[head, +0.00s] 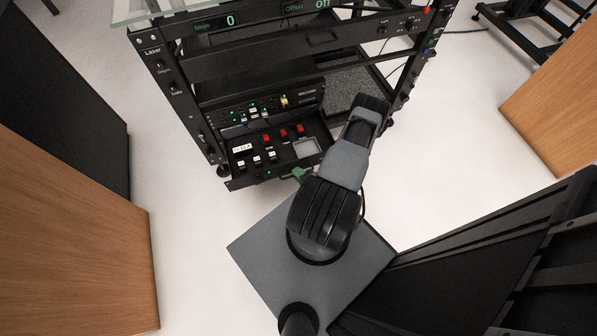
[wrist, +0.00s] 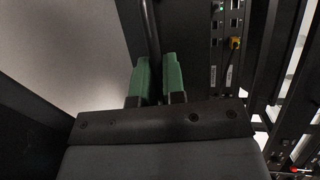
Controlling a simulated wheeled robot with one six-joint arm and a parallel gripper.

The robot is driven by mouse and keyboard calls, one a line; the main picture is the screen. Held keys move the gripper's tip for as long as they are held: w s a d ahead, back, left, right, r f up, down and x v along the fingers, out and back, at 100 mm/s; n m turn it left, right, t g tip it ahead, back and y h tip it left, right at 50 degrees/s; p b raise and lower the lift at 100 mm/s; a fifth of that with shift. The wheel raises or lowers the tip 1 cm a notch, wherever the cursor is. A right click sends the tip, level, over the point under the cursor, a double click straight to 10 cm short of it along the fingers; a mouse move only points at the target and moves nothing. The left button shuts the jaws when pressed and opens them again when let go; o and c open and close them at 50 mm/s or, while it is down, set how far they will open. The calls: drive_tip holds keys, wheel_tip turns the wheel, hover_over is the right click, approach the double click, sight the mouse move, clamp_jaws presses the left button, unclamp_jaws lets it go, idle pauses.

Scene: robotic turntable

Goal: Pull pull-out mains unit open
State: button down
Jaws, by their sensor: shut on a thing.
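The pull-out mains unit (head: 284,152) is the low black drawer at the bottom of the rack. Its top, with red switches and white labels, shows in the head view, and its front edge stands out past the rack's front posts. My gripper (head: 300,173) has green fingers and is at the unit's front edge, right of its middle. In the wrist view, my gripper (wrist: 156,62) is shut on a dark bar-like handle (wrist: 151,35) running between the fingers.
The black rack (head: 180,95) stands ahead, with a wired panel (head: 262,112) just above the unit. Wood-sided cabinets stand at left (head: 70,240) and right (head: 555,110). Pale floor (head: 185,215) is clear left of my base. A dark frame (head: 480,270) is close at lower right.

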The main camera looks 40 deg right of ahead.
drive_tip(key=shift+d, duration=0.15)
drive_tip(key=c, duration=1.5)
unclamp_jaws()
drive_tip(key=shift+s+d+r+p, duration=0.1)
drive_tip(key=shift+s+r+p, duration=0.35)
drive_tip(key=shift+s, duration=1.8)
drive_tip(key=shift+s+r+p, duration=0.4)
drive_tip(key=shift+s+p, duration=0.05)
drive_tip(key=shift+s, duration=1.85)
drive_tip(key=shift+s+d+r+p, duration=0.1)
drive_tip(key=shift+s+r+p, duration=0.35)
drive_tip(key=shift+s, duration=1.8)
